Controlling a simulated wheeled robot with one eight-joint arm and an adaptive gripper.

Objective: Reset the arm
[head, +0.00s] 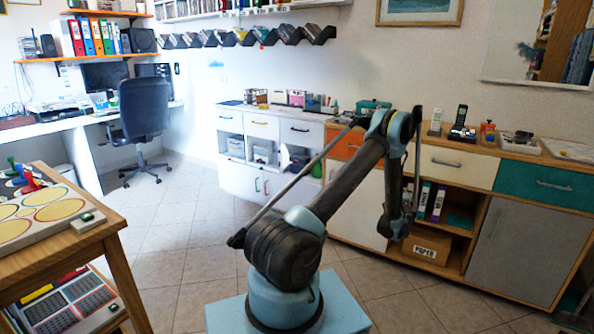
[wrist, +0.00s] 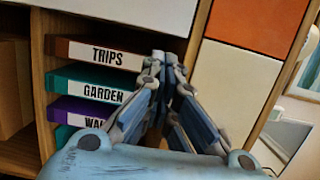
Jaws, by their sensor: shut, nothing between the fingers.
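My gripper (wrist: 165,60) shows in the wrist view with its two fingertips close together at the upper middle. It is shut with nothing between the fingers. In the head view my arm rises from the base, bends at the elbow and hangs down in front of the wooden sideboard (head: 482,230). The fingers cannot be made out there.
The sideboard has a cardboard box (head: 426,247) in its open compartment. A wooden table (head: 107,228) with a game board (head: 45,213) stands at the left. An office chair (head: 146,115) stands by the desk at the back left. The tiled floor (head: 165,230) between is clear.

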